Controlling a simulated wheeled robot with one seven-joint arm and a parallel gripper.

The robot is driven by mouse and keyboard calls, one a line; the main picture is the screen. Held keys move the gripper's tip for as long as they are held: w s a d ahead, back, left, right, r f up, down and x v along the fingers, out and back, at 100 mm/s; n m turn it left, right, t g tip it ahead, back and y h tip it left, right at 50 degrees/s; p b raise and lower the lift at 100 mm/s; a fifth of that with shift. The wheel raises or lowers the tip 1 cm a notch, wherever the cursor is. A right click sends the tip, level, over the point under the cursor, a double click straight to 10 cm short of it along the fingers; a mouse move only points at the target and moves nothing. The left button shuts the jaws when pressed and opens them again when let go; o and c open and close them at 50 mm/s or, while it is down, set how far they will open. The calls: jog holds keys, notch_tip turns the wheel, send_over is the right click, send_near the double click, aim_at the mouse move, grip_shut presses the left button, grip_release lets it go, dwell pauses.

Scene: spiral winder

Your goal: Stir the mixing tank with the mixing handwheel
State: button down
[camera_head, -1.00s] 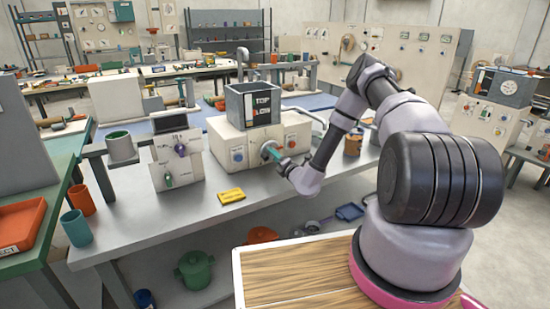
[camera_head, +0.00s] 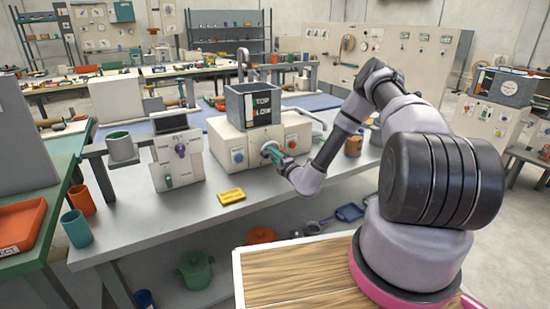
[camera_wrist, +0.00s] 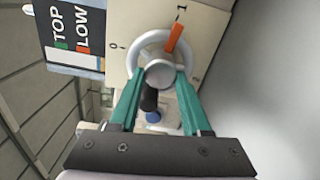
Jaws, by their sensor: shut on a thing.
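The mixing tank (camera_head: 239,104) is a dark grey open box with a TOP/LOW label, standing on a cream cabinet. The mixing handwheel (camera_head: 265,147) is on the cabinet's front, below the tank. In the wrist view the handwheel (camera_wrist: 137,50) is a pale grey ring with a round grey hub, a black grip and an orange pointer (camera_wrist: 174,37) near mark 1. My gripper (camera_wrist: 158,76) has its teal fingers on either side of the hub and is shut on the handwheel. The tank's inside is hidden.
Left of the cabinet, a panel with a purple knob (camera_head: 180,150) and a green-rimmed grey cup (camera_head: 121,147) stand on the bench. A blue button (camera_head: 238,157) and a red button (camera_head: 292,142) flank the wheel.

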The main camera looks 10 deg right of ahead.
jog(key=shift+c, duration=1.8)
grip_release()
jog(key=shift+s, duration=0.1)
jog(key=v, duration=1)
jog(key=shift+s+d, duration=0.1)
jog(key=shift+s, duration=0.25)
